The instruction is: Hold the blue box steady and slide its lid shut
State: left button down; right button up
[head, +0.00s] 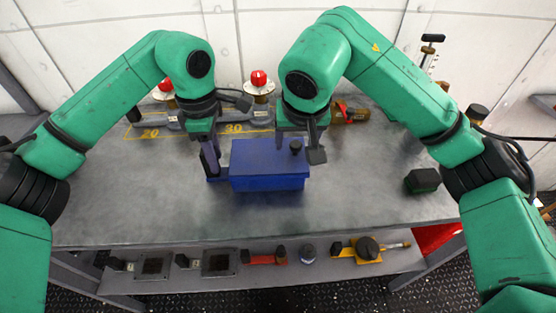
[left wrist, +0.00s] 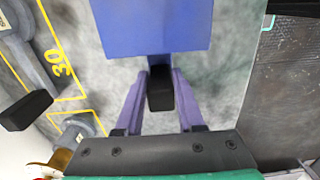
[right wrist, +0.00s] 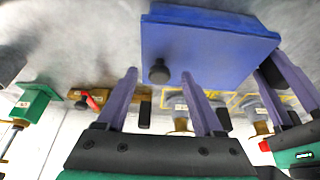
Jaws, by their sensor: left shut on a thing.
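The blue box (head: 269,183) stands on the grey table, its blue lid (head: 262,152) on top with a black knob (head: 296,147) near the right end. My left gripper (head: 214,172) is at the box's left side. In the left wrist view its purple fingers (left wrist: 160,80) are on either side of the black grip (left wrist: 160,97) that sticks out from the box, shut on it. My right gripper (right wrist: 159,74) is open, with the knob (right wrist: 159,72) between its fingertips and gaps on both sides. I cannot tell how far the lid stands open.
Red-topped fittings (head: 259,82) and grey tools in yellow outlines stand behind the box. A dark green block (head: 422,180) lies at the right. A lower shelf (head: 230,270) holds several parts along the front. The table is clear in front of the box.

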jog(key=w+v, duration=0.1)
jog(key=v, duration=1.5)
jog(key=shift+w+r, duration=0.3)
jog(key=shift+r, duration=0.4)
pick_arm(q)
jog(key=shift+c, duration=2.2)
grip_release()
